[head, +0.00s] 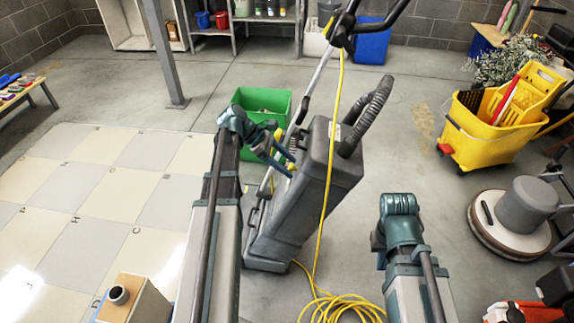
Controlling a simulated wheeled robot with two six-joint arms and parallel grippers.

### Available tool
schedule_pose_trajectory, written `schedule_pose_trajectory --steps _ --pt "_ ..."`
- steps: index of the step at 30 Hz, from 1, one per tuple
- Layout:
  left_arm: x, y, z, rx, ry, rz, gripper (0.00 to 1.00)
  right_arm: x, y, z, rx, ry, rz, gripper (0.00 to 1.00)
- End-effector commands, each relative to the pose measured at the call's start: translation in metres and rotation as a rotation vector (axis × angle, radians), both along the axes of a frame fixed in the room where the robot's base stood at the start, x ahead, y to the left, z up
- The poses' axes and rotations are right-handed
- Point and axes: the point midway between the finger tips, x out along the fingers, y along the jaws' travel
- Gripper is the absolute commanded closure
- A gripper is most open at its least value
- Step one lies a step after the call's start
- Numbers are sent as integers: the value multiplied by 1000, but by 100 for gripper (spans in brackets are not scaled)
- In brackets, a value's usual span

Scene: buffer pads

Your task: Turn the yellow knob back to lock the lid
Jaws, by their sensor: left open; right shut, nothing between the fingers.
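A grey upright floor machine (325,185) stands in the middle of the head view, with its handle leaning back. Small yellow parts show on its left side; one of them, possibly the yellow knob (278,134), is beside my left gripper (284,160). My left gripper is open at the machine's upper left side, its fingers pointing right towards it. I cannot tell whether it touches the knob. The lid's edge and the knob's angle are too small to make out. My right gripper (380,258) is shut and empty, mostly hidden by its own wrist, right of the machine.
A yellow cord (345,308) hangs over the machine and coils on the floor. A green bin (262,98) stands behind. A yellow mop bucket (490,130) and a round floor polisher (515,220) stand at right. A tan box (145,300) is at lower left. Tiled floor lies left.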

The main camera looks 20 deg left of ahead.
Motion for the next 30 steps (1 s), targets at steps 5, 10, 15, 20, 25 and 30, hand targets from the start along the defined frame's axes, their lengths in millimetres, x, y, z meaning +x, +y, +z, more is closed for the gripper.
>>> schedule_pose_trajectory --steps 5,10,15,20,25,30 --pt "0 0 0 0 0 0 57 0 0 0 0 0 0 100" --pt "0 0 0 0 0 0 87 0 0 0 0 0 0 100" --pt "0 0 0 0 0 0 100 0 0 0 0 0 0 100" --pt "-1 0 0 3 -12 -4 100 0 0 0 0 0 0 100" --pt "-2 0 -1 19 -67 -24 100 0 0 -1 0 0 0 100" --pt "-4 -1 -2 51 -176 -66 100 0 0 -3 0 0 0 100"
